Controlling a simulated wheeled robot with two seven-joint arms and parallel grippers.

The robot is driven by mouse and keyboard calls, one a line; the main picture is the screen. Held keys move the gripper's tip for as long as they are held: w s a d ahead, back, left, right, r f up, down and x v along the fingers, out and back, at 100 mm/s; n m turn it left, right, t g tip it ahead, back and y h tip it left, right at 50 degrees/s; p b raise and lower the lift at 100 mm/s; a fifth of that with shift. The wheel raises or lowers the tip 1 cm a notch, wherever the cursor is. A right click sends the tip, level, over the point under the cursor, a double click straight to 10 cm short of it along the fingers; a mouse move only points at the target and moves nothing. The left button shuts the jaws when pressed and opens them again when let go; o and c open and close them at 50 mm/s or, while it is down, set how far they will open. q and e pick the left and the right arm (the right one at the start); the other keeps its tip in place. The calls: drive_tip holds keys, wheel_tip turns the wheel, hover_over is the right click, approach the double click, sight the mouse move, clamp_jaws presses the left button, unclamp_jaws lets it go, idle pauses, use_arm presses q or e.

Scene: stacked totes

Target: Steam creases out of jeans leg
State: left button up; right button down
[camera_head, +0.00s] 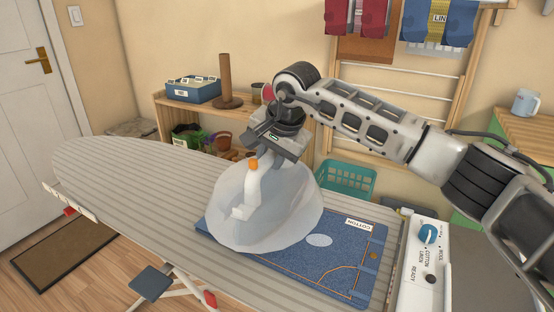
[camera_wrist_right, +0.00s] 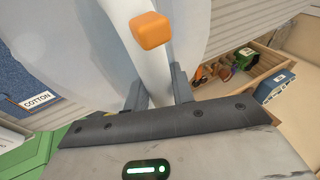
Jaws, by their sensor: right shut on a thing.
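The blue jeans leg (camera_head: 345,262) lies flat on the striped ironing board (camera_head: 130,185), with a "COTTON" label at its upper right corner. A white handle with an orange button (camera_head: 253,164) rises from a large pale, rounded, partly see-through shape (camera_head: 285,215) over the left part of the jeans. I cannot tell whether that shape is steam or the tool's body. My right gripper (camera_head: 268,152) is shut on the handle; in the right wrist view its fingers (camera_wrist_right: 158,92) sit either side of it. The jeans beneath the pale shape are hidden. My left gripper is out of view.
A white control unit (camera_head: 412,287) with a blue fabric dial (camera_head: 428,234) stands to the right of the jeans. Behind are a wooden shelf (camera_head: 190,115) with a blue box, a teal basket (camera_head: 347,178) and a drying rack. The board's left end is clear.

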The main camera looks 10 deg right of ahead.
drive_tip(key=shift+w+a+r, duration=0.1)
drive_tip(key=shift+w+a, duration=0.1)
drive_tip(key=shift+a, duration=0.1)
drive_tip(key=shift+r, duration=0.1)
